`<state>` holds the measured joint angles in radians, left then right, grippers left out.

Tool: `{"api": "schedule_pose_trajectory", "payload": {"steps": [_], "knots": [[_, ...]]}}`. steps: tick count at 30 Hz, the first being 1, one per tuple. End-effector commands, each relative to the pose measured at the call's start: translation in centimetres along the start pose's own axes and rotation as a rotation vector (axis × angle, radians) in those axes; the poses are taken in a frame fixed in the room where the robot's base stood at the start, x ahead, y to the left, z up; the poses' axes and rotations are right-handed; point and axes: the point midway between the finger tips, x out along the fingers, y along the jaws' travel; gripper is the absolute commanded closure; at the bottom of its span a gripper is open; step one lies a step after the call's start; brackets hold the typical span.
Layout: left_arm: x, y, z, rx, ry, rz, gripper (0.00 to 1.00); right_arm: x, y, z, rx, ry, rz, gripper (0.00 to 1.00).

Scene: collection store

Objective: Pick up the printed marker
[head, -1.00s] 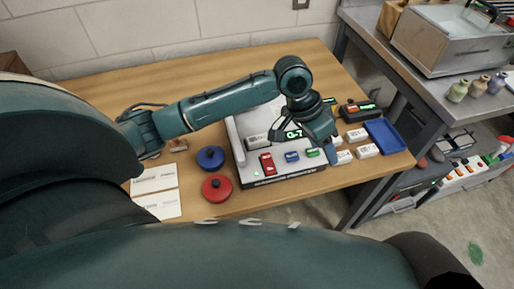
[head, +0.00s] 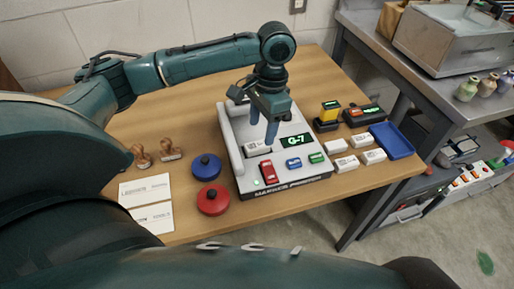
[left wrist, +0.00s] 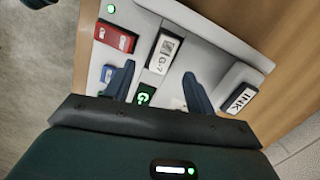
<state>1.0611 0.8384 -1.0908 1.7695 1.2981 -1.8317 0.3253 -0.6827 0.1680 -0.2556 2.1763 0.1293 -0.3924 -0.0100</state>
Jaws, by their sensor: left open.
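The printed marker (left wrist: 163,53) is a white block with a black code and "G-7" on its face, lying in a dark-edged slot of the label machine. It also shows in the head view (head: 257,147), partly behind a fingertip. The grey-white machine (head: 322,174) has a green "G-7" display (head: 296,141) and red, blue and green buttons. My left gripper (head: 263,130) is open and empty, pointing down above the marker. In the left wrist view its fingertips (left wrist: 159,72) appear on either side of the marker's lower end, apparently not touching it. My right gripper is not in view.
Several white blocks (head: 346,163) and a blue tray (head: 392,141) lie right of the machine. An "INK" block (left wrist: 240,97) is near one fingertip.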

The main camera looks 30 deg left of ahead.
Motion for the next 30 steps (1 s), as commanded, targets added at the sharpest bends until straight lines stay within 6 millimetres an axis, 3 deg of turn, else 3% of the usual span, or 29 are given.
{"api": "schedule_pose_trajectory", "payload": {"steps": [12,21,30], "knots": [[4.9,-0.5,0.3,0.001,0.0,0.0,0.45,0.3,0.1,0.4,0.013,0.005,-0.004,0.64],[5.5,-0.5,0.3,0.001,0.001,-0.001,0.45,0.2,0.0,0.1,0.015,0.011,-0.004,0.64],[5.5,-0.5,0.3,0.001,0.002,-0.001,0.68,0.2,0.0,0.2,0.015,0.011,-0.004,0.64]]}}
